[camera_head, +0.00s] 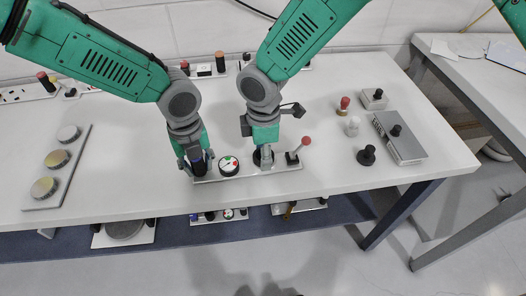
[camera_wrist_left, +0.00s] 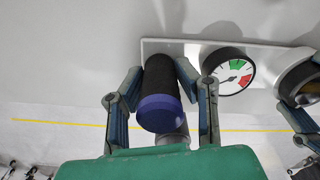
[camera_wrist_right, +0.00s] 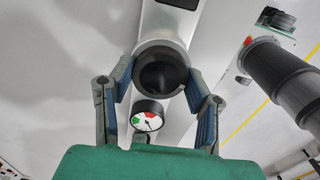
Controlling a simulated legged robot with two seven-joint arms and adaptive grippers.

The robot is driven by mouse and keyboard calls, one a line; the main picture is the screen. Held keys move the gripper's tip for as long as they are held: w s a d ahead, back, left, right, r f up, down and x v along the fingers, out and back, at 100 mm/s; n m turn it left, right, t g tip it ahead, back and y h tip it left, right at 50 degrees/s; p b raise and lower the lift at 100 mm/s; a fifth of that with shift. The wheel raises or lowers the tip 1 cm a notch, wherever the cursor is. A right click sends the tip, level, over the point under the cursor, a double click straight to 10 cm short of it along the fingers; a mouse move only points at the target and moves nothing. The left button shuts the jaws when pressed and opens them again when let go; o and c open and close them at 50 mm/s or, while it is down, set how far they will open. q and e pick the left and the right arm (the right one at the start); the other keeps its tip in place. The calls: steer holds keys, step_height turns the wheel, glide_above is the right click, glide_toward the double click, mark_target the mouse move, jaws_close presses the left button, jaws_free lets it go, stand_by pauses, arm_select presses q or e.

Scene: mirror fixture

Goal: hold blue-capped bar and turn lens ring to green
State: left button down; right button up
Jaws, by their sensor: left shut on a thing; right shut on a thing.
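The dark bar (camera_wrist_left: 160,78) with its blue cap (camera_wrist_left: 160,113) stands on the left end of a pale plate (camera_head: 240,177). My left gripper (camera_head: 197,165) is shut around it, one finger on each side in the left wrist view (camera_wrist_left: 160,95). The lens ring (camera_wrist_right: 148,52), a grey rim around a dark centre, sits on the same plate. My right gripper (camera_head: 263,158) is shut on it, fingers on both sides in the right wrist view (camera_wrist_right: 160,88). The gauge (camera_head: 229,166) between them has green and red sectors.
A red-ball lever (camera_head: 305,141) stands at the plate's right end. A tray with several discs (camera_head: 58,158) lies at left. Pawn-like pieces (camera_head: 353,126) and a grey box (camera_head: 403,143) stand at right. The table's front edge is close to the plate.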

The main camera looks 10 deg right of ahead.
steer(key=m, duration=0.4)
steer(key=shift+w, duration=0.1)
steer(key=shift+m, duration=2.7)
steer(key=o, duration=1.2)
steer(key=shift+c, duration=0.2)
steer(key=shift+r, duration=0.1)
step_height(320, 180, up, 12)
